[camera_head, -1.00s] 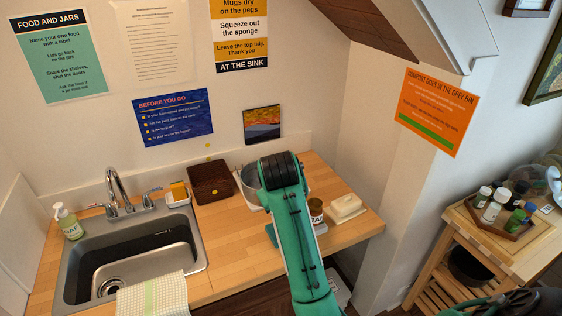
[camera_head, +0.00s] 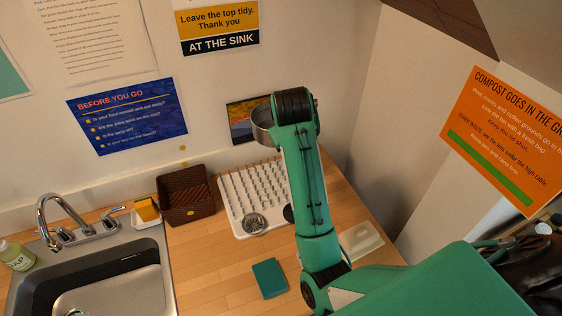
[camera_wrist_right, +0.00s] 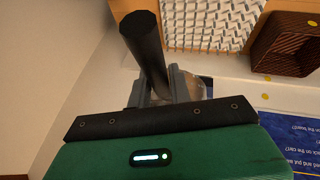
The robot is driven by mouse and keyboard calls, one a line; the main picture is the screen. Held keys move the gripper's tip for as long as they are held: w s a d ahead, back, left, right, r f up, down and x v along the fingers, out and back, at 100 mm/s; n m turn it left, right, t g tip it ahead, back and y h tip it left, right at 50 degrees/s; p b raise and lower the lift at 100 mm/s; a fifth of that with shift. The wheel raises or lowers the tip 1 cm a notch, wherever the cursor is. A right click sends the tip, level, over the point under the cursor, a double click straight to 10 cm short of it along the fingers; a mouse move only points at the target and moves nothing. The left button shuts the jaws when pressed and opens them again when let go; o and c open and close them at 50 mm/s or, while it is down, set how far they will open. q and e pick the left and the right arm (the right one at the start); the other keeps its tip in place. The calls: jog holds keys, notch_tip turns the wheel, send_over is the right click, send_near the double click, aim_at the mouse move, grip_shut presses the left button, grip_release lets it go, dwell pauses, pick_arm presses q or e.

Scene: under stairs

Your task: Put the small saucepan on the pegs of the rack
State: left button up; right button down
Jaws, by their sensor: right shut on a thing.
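The small saucepan (camera_head: 262,124) is grey metal. Only its left side shows in the head view, up in front of the wall and beyond the rack; my green right arm hides the remainder. In the right wrist view my right gripper (camera_wrist_right: 163,88) is shut on its black handle (camera_wrist_right: 146,48), and part of the pan (camera_wrist_right: 193,88) shows behind the fingers. The white peg rack (camera_head: 228,209) lies on the counter below, its right side hidden by my arm. Its pegs (camera_wrist_right: 208,24) also show in the wrist view. My left gripper is not in view.
A round metal piece (camera_head: 254,224) lies at the rack's front. A brown basket (camera_head: 186,196) stands left of the rack, beside a yellow sponge (camera_head: 147,209) and the sink (camera_head: 100,285). A teal cloth or pad (camera_head: 269,278) and a white dish (camera_head: 361,240) lie on the counter.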

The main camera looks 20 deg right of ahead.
jog(key=shift+w+d+r, duration=0.1)
jog(key=shift+w, duration=0.1)
jog(key=shift+s+a, duration=0.15)
jog(key=shift+a, duration=0.05)
jog(key=shift+f, duration=0.2)
jog(key=shift+d+f, duration=0.15)
jog(key=shift+f, duration=0.9)
notch_tip(320, 180, down, 17)
jog(key=shift+s+r, duration=0.1)
jog(key=shift+r, duration=0.05)
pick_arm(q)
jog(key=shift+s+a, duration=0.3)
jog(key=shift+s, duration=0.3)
pick_arm(e)
jog(key=shift+f, duration=0.35)
